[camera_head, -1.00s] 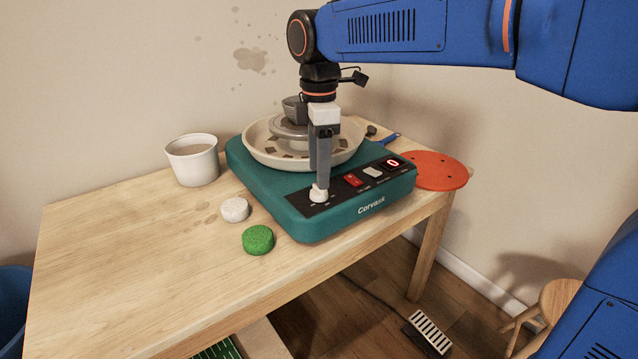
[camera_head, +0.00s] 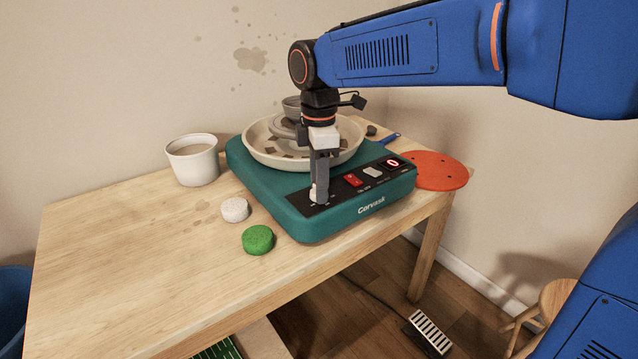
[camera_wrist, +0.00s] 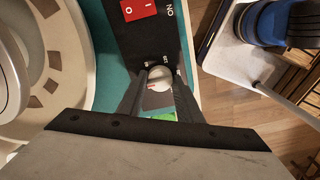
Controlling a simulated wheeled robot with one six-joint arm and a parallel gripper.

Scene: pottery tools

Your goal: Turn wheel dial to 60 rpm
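The pottery wheel (camera_head: 262,190) is a teal unit on the wooden table, with a black control panel (camera_head: 345,192) along its front. Its pale round dial (camera_head: 313,194) is at the panel's left end, mostly hidden by my gripper (camera_head: 318,192). In the wrist view the dial (camera_wrist: 160,78) sits between my two fingers (camera_wrist: 160,86), with a red mark at its lower left. The fingers are close on both sides; I cannot tell whether they press on it. The red display (camera_head: 393,163) appears to read 0. A red switch (camera_head: 353,180) lies right of the dial.
A cream basin (camera_head: 255,146) sits on the wheel. A white bucket (camera_head: 193,162), a white round piece (camera_head: 235,210) and a green sponge-like disc (camera_head: 257,240) are on the table to the left. An orange disc (camera_head: 440,170) is at the right. The table's front left is clear.

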